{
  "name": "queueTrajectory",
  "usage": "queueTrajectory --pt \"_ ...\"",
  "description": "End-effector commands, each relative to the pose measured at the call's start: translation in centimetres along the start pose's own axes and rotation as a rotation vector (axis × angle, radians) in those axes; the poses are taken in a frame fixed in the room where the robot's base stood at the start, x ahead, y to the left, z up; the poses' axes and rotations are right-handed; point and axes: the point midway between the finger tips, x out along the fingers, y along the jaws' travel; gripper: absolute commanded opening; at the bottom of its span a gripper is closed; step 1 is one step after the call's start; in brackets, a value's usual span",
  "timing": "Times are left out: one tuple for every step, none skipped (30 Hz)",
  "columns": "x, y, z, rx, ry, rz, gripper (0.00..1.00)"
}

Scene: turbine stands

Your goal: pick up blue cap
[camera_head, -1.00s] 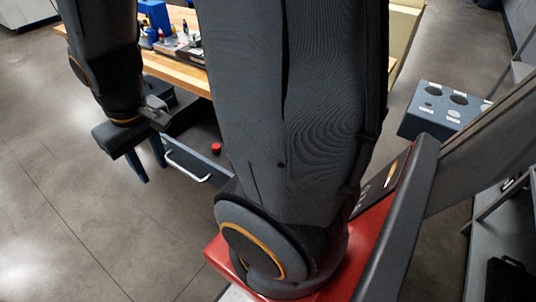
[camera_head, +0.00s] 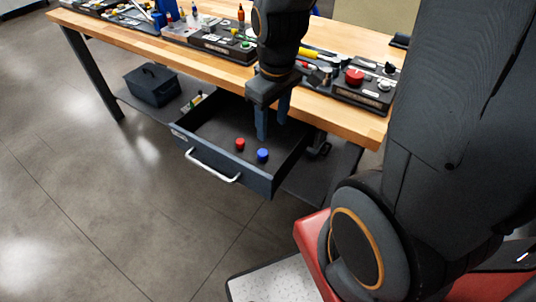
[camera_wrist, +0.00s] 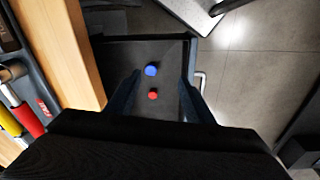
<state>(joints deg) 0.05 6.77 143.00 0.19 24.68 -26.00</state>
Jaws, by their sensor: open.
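The blue cap (camera_head: 262,155) lies on the floor of the open drawer (camera_head: 228,186), near its front right corner. A red cap (camera_head: 240,144) lies just to its left. My gripper (camera_head: 272,138) is open and empty above the drawer, a little behind and above the blue cap in the head view. In the wrist view, the blue cap (camera_wrist: 151,70) and the red cap (camera_wrist: 153,94) show between the two fingers of my gripper (camera_wrist: 160,88), with the blue cap farther up the picture. Nothing touches the blue cap.
The wooden workbench top (camera_head: 350,112) overhangs the drawer's back. Trays of tools, including a dark one with a red knob (camera_head: 354,76), stand on it. A dark toolbox (camera_head: 152,85) sits on the lower shelf. The drawer handle (camera_head: 212,166) sticks out in front. The floor ahead is clear.

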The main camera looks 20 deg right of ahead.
Motion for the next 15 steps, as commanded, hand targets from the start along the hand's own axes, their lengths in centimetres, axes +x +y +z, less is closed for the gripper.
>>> queueTrajectory --pt "1.2 0.3 -0.6 -0.11 -0.01 -0.005 0.48" --pt "1.7 0.5 -0.8 -0.187 -0.014 -0.008 0.48" --pt "2.3 0.8 -1.3 -0.289 -0.019 -0.012 0.48" --pt "2.9 1.0 -1.6 -0.364 -0.023 -0.016 0.48" --pt "3.4 1.1 -1.8 -0.441 -0.026 -0.02 0.48" --pt "4.1 1.4 -2.2 -0.543 -0.03 -0.025 0.48" --pt "4.6 1.6 -2.5 -0.619 -0.033 -0.03 0.48" --pt "5.2 1.7 -2.8 -0.695 -0.036 -0.035 0.48" --pt "5.9 2.0 -3.1 -0.795 -0.038 -0.042 0.48" --pt "6.5 2.1 -3.4 -0.869 -0.04 -0.047 0.48" --pt "7.0 2.3 -3.6 -0.941 -0.041 -0.052 0.48" --pt "7.7 2.5 -3.9 -1.032 -0.042 -0.059 0.48" --pt "8.2 2.6 -4.1 -1.096 -0.043 -0.065 0.48" --pt "8.6 2.7 -4.3 -1.156 -0.043 -0.069 0.48" --pt "9.1 2.9 -4.6 -1.23 -0.043 -0.075 0.48"
